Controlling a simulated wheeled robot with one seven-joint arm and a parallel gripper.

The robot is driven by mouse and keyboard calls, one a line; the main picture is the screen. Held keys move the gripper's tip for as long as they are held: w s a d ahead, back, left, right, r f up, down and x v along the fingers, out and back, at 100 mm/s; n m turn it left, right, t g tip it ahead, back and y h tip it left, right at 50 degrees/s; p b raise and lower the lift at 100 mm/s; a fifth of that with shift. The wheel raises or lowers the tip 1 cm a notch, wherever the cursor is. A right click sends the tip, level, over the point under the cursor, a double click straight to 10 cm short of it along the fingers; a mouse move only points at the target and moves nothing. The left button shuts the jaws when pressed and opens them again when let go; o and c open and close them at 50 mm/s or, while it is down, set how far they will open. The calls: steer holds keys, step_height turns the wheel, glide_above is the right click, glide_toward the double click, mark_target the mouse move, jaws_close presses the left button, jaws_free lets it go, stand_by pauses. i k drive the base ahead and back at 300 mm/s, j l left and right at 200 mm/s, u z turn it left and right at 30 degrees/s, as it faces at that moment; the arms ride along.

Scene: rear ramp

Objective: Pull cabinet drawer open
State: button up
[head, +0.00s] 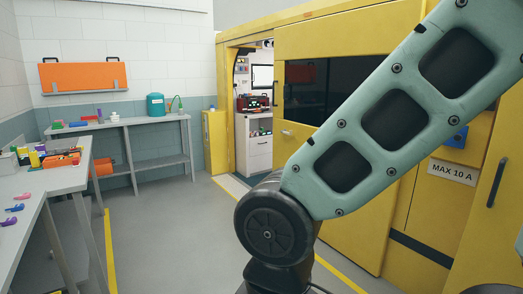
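A white cabinet (259,147) stands inside the doorway of the yellow enclosure, in the middle of the head view.
The yellow sliding door (345,160) stands right of the opening. A narrow yellow cabinet (215,140) stands left of it. Grey workbenches (160,121) with tools and small items line the left and back. The grey floor (165,240) between is clear.

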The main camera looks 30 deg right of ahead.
mark_target(257, 147)
steer(key=i+z, duration=0.1)
steer(key=z, duration=0.4)
steer(key=i, duration=6.1)
steer(key=i+z, duration=0.1)
steer(key=i, duration=0.9)
steer(key=i+j+z, duration=0.15)
steer(key=i, duration=0.8)
steer(key=i+j+z, duration=0.1)
steer(key=z, duration=0.2)
steer(key=i, duration=0.05)
